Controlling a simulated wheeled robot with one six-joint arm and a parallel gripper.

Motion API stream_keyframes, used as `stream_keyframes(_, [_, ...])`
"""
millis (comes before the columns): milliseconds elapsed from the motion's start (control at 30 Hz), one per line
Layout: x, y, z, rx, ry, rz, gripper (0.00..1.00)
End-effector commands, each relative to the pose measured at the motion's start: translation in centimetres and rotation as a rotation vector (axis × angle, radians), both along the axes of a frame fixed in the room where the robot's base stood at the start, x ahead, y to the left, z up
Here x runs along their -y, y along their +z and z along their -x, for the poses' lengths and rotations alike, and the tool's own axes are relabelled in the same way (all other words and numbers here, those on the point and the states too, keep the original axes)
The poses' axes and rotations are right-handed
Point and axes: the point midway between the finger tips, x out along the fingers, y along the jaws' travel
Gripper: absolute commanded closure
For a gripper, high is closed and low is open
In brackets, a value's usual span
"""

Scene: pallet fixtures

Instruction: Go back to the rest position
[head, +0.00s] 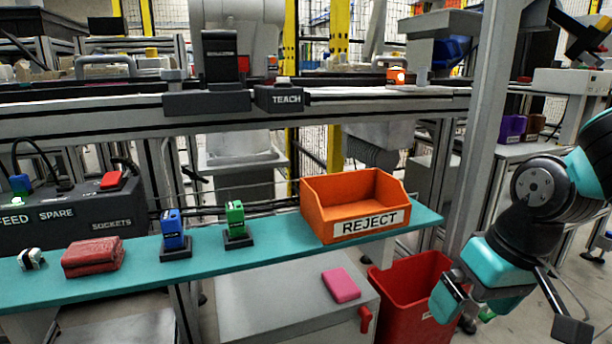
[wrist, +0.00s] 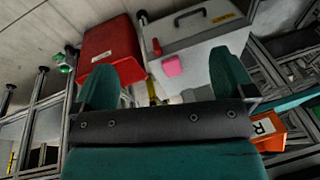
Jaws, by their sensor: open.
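My gripper (head: 509,312) hangs at the right of the head view, beyond the right end of the teal shelf (head: 270,250) and beside the red bin (head: 405,290). Its two fingers are spread wide with nothing between them. In the wrist view my gripper (wrist: 164,80) also shows open and empty, with both teal fingertips apart. Past them lie the red bin (wrist: 110,45), the grey cabinet top (wrist: 200,35) and a pink block (wrist: 172,65), all clear of the fingers.
The orange REJECT tray (head: 365,225), a green device (head: 236,218), a blue device (head: 173,230) and a red cloth-like bundle (head: 92,257) are on the shelf. Floor shows at lower right.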

Motion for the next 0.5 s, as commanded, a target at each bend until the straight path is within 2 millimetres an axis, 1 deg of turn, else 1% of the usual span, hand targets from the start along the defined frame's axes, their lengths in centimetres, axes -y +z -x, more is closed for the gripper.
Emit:
stream_keyframes(33, [-1.5, 1.9, 1.6, 0.005, 0.060, -0.019, 0.00])
stream_keyframes(67, [-2.4, 2.7, 2.5, 0.005, 0.096, -0.031, 0.00])
stream_keyframes(100, [-3.4, 3.6, 3.9, 0.004, 0.146, -0.047, 0.00])
stream_keyframes(167, [-4.9, 5.0, 6.1, 0.003, 0.222, -0.069, 0.00])
stream_keyframes(200, [-5.8, 5.9, 7.7, 0.001, 0.274, -0.083, 0.00])
stream_keyframes(267, [-6.9, 7.1, 10.1, -0.002, 0.354, -0.104, 0.00])
stream_keyframes(300, [-7.6, 7.9, 11.7, -0.003, 0.406, -0.116, 0.00])
stream_keyframes(333, [-7.6, 8.9, 11.9, -0.007, 0.413, -0.118, 0.00])
stream_keyframes(367, [-7.5, 9.9, 11.6, -0.010, 0.404, -0.116, 0.00])
stream_keyframes(500, [-7.5, 13.4, 11.5, -0.010, 0.400, -0.116, 0.00])
